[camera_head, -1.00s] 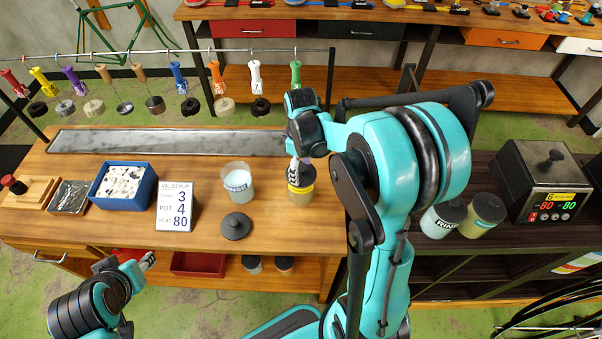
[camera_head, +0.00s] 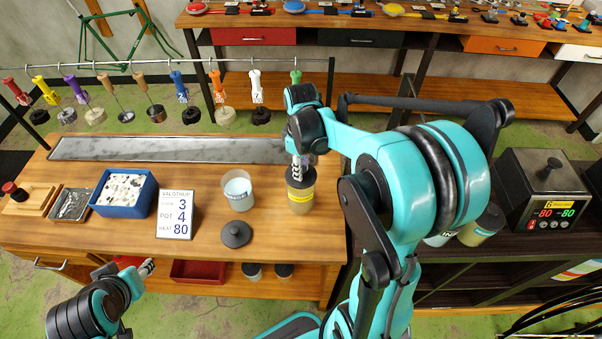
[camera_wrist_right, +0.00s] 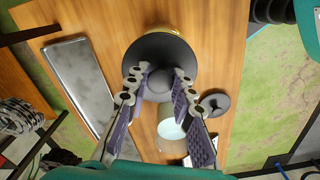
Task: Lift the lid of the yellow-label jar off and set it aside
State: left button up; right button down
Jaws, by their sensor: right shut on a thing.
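The yellow-label jar (camera_head: 300,198) stands near the right end of the wooden bench. My right gripper (camera_head: 297,176) is directly above it, fingers pointing down. In the right wrist view, my right gripper (camera_wrist_right: 160,82) is shut on the knob of a wide dark lid (camera_wrist_right: 157,52). A bit of yellow shows past the lid's far edge. The lid is over the jar's mouth; I cannot tell whether there is a gap beneath it. My left gripper (camera_head: 148,267) is low at the bench's front edge, away from the jar; its finger opening is unclear.
An open pale jar (camera_head: 237,190) stands left of the yellow-label jar, with a loose dark lid (camera_head: 235,234) before it. A number sign (camera_head: 175,214) and blue box (camera_head: 124,193) are farther left. A metal tray (camera_head: 170,149) lies behind. Bare wood surrounds the loose lid.

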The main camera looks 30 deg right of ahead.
pick_arm(q)
notch_tip(320, 180, up, 2)
jog(key=shift+r+p, duration=0.15)
jog(key=shift+p, duration=0.8)
pick_arm(e)
jog(key=s+a+r, duration=0.7)
jog(key=s+a, duration=0.1)
jog(key=shift+a, duration=0.4)
